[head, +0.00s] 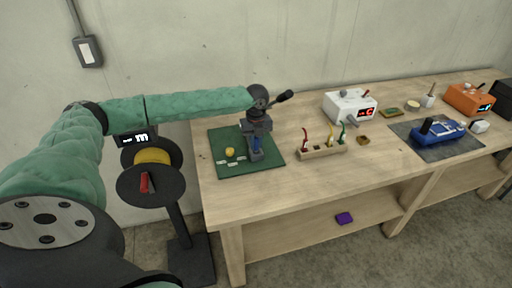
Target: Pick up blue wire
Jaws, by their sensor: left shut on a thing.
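The blue wire (257,146) shows as a small blue piece at the jaws of my left gripper (256,154), over the green mat (218,143) on the left part of the workbench. My left gripper points down and is shut on the blue wire; the fingers hide part of it. I cannot tell whether the wire still touches the mat. My right gripper is not in view.
A wooden holder (312,154) with red, yellow and green wires stands right of the mat. A yellow piece (230,152) and white labels lie on the mat. Behind are a white device (349,106) and, farther right, a blue tool (438,133) on a grey mat.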

